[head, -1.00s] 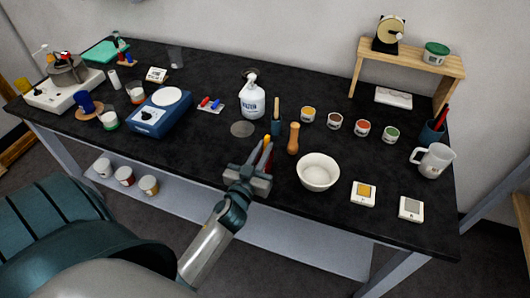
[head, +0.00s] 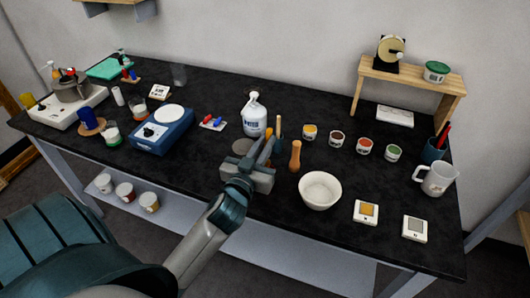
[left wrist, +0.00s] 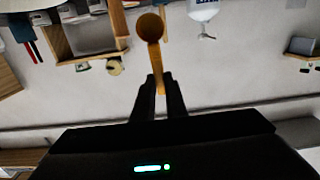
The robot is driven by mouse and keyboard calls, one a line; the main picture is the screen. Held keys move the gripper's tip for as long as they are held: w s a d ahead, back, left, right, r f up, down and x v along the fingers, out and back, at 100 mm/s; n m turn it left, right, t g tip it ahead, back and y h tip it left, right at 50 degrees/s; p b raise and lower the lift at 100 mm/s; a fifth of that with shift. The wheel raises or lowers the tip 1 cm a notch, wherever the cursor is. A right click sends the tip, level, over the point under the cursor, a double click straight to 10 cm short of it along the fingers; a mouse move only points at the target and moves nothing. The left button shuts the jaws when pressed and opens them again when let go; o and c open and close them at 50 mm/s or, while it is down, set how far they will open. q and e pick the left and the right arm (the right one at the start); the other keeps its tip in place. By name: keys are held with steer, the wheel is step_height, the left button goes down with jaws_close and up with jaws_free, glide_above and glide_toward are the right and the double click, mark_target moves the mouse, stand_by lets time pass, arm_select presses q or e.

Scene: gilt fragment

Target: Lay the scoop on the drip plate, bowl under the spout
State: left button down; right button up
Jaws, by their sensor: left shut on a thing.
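My left gripper (head: 259,160) is shut on the orange-brown scoop, holding it by its handle. In the left wrist view the scoop (left wrist: 151,27) shows its round bowl beyond the fingertips (left wrist: 161,96), with the handle between them. In the head view the scoop is small and partly hidden by the fingers. The drip plate (head: 240,146), a flat grey disc, lies on the black bench just behind and left of the gripper, partly covered by it. The white pump bottle (head: 254,120) with the spout stands behind the plate. My right gripper is not in view.
A wooden pestle (head: 295,156) and a blue holder with a wooden-handled tool (head: 278,128) stand close right of the gripper. A white bowl (head: 320,190) sits front right. A blue scale (head: 162,130) is to the left. Small paint pots line the back right.

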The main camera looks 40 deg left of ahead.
arm_select(q)
steer(key=shift+d+r, duration=0.1)
stand_by(0.5)
steer(key=s+d+f+m+h+b, duration=0.1)
steer(key=s+d+h+b, duration=0.1)
steer(key=s+d, duration=0.3)
steer(key=s+d+f+m+h+b, duration=0.1)
steer(key=s+d, duration=0.4)
steer(key=d, duration=0.5)
steer(key=shift+s+f+m+h+b, duration=0.25)
steer(key=shift+f+m+h+b, duration=0.2)
steer(key=shift+f+b, duration=0.35)
steer(key=shift+a+r, duration=0.1)
steer(key=shift+r, duration=0.05)
